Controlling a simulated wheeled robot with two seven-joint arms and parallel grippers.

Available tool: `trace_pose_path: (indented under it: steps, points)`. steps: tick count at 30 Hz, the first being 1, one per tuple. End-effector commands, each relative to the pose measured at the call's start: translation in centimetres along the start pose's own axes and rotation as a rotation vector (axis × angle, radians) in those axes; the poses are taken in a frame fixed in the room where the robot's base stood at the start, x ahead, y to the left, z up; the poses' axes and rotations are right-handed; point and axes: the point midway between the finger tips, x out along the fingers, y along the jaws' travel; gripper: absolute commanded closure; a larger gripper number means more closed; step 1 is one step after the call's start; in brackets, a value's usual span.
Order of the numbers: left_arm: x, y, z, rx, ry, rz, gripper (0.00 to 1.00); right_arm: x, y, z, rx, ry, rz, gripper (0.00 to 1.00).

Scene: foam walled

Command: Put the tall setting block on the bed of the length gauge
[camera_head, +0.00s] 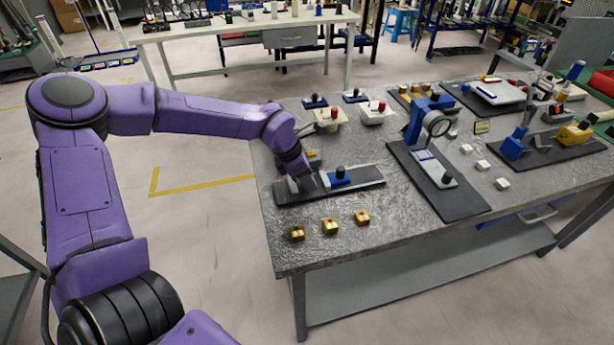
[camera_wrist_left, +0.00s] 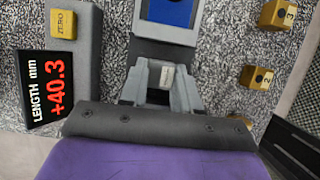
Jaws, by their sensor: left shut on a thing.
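The length gauge has a dark bed (camera_head: 362,184) near the table's left edge, with a blue slide (camera_head: 338,178) and black knob on it. In the left wrist view the blue slide (camera_wrist_left: 168,10) shows at the top, and the readout (camera_wrist_left: 50,88) says +40.3 mm. My left gripper (camera_head: 293,183) is low over the bed's left end. In the left wrist view its fingers (camera_wrist_left: 160,85) are shut on a small pale block (camera_wrist_left: 167,76), mostly hidden between them. I cannot tell whether the block touches the bed or whether it is the tall one. My right gripper is not in view.
Several brass blocks (camera_head: 330,227) stand in a row in front of the gauge; numbered ones (camera_wrist_left: 257,78) show in the left wrist view. A magnifier stand (camera_head: 420,120) on a dark base is to the right, with pale blocks (camera_head: 482,165) beyond it.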

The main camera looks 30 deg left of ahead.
Motion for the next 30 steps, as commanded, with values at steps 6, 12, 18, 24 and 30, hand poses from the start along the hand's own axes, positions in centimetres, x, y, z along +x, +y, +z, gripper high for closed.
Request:
trace_pose_path:
  steps: [6, 12, 18, 24, 30]
  points:
    - [0.1, 0.0, 0.0, 0.000, 0.000, 0.000, 0.43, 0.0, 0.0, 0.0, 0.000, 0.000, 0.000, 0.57]
    - [-0.2, 0.0, 0.1, 0.001, 0.000, 0.001, 0.43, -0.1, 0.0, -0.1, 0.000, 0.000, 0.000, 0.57]
    - [-3.7, 0.1, 0.3, 0.000, -0.008, 0.003, 0.43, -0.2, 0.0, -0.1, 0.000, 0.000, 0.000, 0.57]
    - [-8.8, 0.1, 0.3, 0.000, -0.007, 0.003, 0.43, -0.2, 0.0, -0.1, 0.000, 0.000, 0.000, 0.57]
    - [-11.9, 0.0, 0.2, 0.000, -0.002, -0.001, 0.43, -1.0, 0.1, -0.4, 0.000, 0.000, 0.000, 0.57]
